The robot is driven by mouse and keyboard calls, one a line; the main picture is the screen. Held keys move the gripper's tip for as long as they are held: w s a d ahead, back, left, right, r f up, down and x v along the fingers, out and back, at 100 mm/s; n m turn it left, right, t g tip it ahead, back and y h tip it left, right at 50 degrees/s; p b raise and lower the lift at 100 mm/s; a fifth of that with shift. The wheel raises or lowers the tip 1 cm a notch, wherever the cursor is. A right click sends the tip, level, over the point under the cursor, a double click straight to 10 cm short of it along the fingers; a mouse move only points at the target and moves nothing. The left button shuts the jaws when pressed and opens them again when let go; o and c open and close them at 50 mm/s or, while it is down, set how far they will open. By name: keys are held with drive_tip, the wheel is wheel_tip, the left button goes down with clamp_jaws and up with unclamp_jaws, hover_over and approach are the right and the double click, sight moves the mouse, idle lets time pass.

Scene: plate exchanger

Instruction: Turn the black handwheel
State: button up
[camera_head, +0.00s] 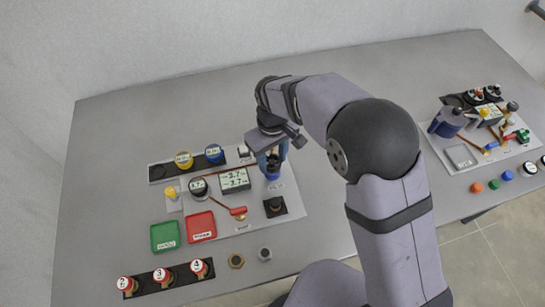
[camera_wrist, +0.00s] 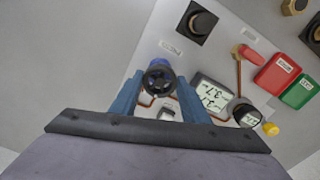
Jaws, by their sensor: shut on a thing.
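The black handwheel (camera_wrist: 158,82) sits on a blue valve body in the wrist view, between my two blue fingers. In the head view the blue valve body (camera_head: 272,174) shows under my gripper (camera_head: 272,157), at the right side of the left panel; the wheel itself is mostly hidden there. My gripper also shows in the wrist view (camera_wrist: 160,78), pointing down with one finger on each side of the wheel. It is shut on the handwheel. How far the wheel is turned cannot be told.
A display (camera_head: 234,179), a red lever (camera_head: 238,211) and a round gauge (camera_head: 198,188) are close left of the valve. A black knob on a square base (camera_head: 275,206) is in front. Red (camera_head: 201,226) and green (camera_head: 165,236) trays lie left. Another equipment panel (camera_head: 462,158) stands right.

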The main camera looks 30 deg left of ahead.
sight(272, 162)
drive_tip(key=m, duration=0.5)
drive_tip(key=shift+m, duration=0.4)
idle(0.3)
drive_tip(key=o, duration=1.1)
drive_tip(key=shift+c, duration=0.2)
drive_tip(key=shift+r+b, duration=1.05)
drive_tip(key=shift+r, duration=2.65)
